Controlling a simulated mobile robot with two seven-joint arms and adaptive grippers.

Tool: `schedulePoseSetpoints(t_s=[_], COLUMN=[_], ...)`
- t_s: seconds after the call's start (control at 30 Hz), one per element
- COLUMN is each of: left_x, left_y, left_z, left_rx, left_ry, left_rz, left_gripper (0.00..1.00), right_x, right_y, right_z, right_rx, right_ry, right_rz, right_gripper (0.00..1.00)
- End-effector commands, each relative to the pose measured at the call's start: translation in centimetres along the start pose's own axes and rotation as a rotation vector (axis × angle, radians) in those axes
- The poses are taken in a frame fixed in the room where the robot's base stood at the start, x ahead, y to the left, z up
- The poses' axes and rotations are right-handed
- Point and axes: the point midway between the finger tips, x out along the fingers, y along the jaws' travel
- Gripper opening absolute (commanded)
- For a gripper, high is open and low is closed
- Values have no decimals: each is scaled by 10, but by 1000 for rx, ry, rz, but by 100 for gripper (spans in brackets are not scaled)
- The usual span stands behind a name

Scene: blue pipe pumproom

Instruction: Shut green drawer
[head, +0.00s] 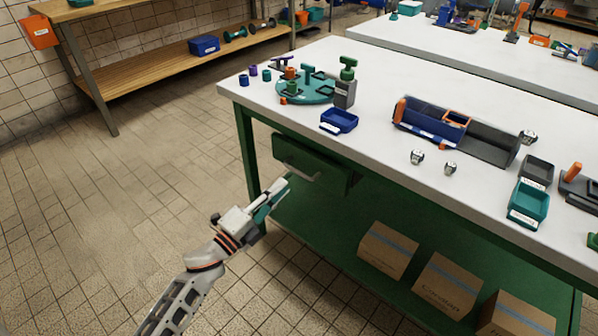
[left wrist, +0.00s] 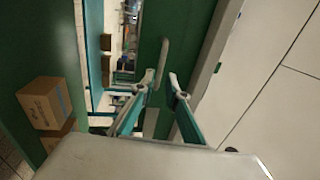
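The green drawer (head: 318,174) hangs under the white top of the green workbench, near its left corner. Its front seems to stand out a little from the frame; how far is hard to tell. Its pale bar handle (head: 300,172) faces me and also shows in the left wrist view (left wrist: 163,62). My left gripper (head: 284,188) is just in front of the drawer, close to the handle. My right gripper is in neither view.
The white benchtop (head: 385,165) carries a green turntable (head: 305,90), a blue bin (head: 339,121), a grey tray (head: 485,142) and a teal bin (head: 528,203). Cardboard boxes (head: 388,250) stand on the green lower shelf. The tiled floor left of the bench is clear.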

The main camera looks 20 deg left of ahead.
Motion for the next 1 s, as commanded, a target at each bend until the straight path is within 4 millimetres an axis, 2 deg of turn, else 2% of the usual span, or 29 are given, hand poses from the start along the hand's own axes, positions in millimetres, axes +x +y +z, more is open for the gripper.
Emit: schedulePoseSetpoints(t_s=[0.17,0.4,0.6,0.93,0.97,1.0], left_x=[16,53,73,78,78,78], left_y=[-2,0,0,-1,-1,-1], left_z=[0,0,0,0,0,0], left_rx=[-4,-4,-3,-2,-2,-2], left_ry=[1,1,1,1,1,1], left_rz=[-6,-3,-1,-2,-2,-2], left_gripper=[14,14,14,14,12,1], right_x=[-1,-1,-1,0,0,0], right_y=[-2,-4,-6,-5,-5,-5], right_z=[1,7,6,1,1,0], right_rx=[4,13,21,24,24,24], right_ry=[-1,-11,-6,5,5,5], right_rz=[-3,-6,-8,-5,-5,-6], right_gripper=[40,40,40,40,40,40])
